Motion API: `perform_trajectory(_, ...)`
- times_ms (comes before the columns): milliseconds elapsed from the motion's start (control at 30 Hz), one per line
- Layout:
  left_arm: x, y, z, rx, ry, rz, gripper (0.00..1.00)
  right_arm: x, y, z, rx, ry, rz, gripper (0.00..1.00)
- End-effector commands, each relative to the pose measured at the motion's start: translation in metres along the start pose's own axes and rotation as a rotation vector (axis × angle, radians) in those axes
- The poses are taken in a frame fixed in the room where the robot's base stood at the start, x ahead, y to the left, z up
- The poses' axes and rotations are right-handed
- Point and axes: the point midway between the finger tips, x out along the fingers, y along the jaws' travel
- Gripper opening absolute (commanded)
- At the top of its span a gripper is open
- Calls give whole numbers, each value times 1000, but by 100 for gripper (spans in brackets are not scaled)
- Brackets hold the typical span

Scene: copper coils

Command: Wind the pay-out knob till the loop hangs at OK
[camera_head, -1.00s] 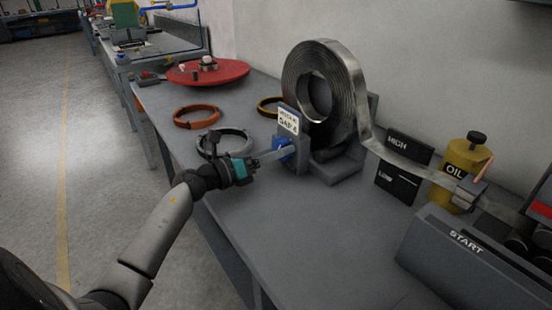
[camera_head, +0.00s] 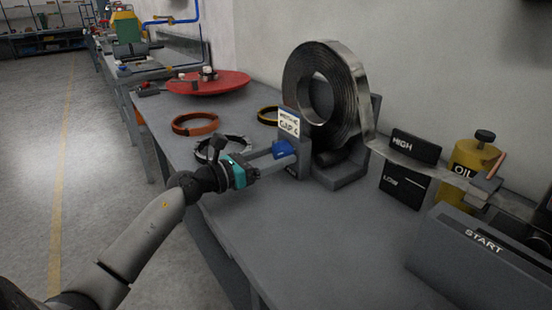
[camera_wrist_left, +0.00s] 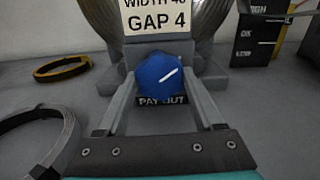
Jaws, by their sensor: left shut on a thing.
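The blue pay-out knob (camera_head: 284,149) is on the post below a white card, under the coil (camera_head: 330,95) of metal strip. In the left wrist view the knob (camera_wrist_left: 160,75) has a white line slanting up to the right, above the words PAY OUT. My left gripper (camera_head: 272,154) is shut on the knob, one finger on each side. The strip (camera_head: 385,152) runs from the coil to the right, across the gauge board between HIGH (camera_head: 415,147) and LOW (camera_head: 404,187). My right gripper is not in view.
A yellow oil can (camera_head: 468,160) and a grey START housing (camera_head: 475,250) stand at the right. Rings of strip, orange (camera_head: 195,125) and grey (camera_head: 222,148), lie left of the post, with a red turntable (camera_head: 208,85) behind. The near bench top is clear.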

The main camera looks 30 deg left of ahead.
Motion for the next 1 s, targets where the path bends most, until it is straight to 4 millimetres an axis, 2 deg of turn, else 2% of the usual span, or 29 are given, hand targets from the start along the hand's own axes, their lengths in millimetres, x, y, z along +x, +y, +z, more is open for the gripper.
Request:
perform_trajectory(433,0,0,0,8,1,0,13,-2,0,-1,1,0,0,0)
perform_trajectory(467,0,0,0,8,1,0,71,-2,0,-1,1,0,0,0)
perform_trajectory(700,0,0,0,7,1,0,98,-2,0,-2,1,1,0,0)
perform_trajectory(1000,-1,0,0,6,1,0,99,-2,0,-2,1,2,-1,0)
